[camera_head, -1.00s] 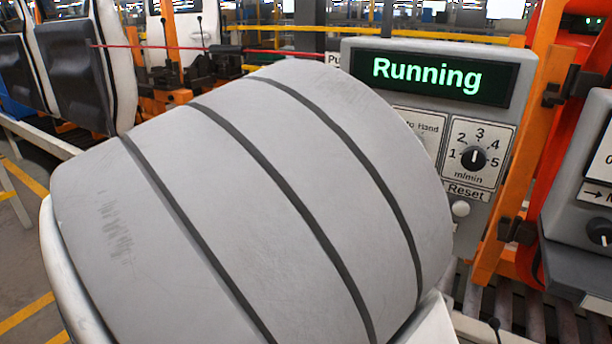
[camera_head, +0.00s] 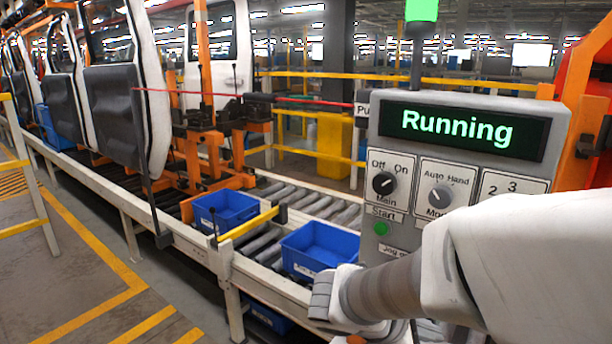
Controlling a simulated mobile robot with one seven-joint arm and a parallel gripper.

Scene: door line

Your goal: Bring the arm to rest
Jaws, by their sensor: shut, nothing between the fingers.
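My arm (camera_head: 450,265) reaches in from the right edge across the lower right of the head view. Its white link and grey ribbed joint cover part of the control box (camera_head: 400,240). The box's display (camera_head: 462,131) reads "Running" in green. Below it are the Main knob (camera_head: 384,183), the Auto/Hand mode knob (camera_head: 439,196) and a green Start button (camera_head: 380,228). The speed dial is mostly hidden by my arm.
A roller conveyor (camera_head: 262,243) carries blue bins (camera_head: 318,249). Car doors (camera_head: 118,100) hang in orange fixtures at the left. A red cord (camera_head: 300,99) runs above the line. Yellow rails stand behind. The floor at lower left is open.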

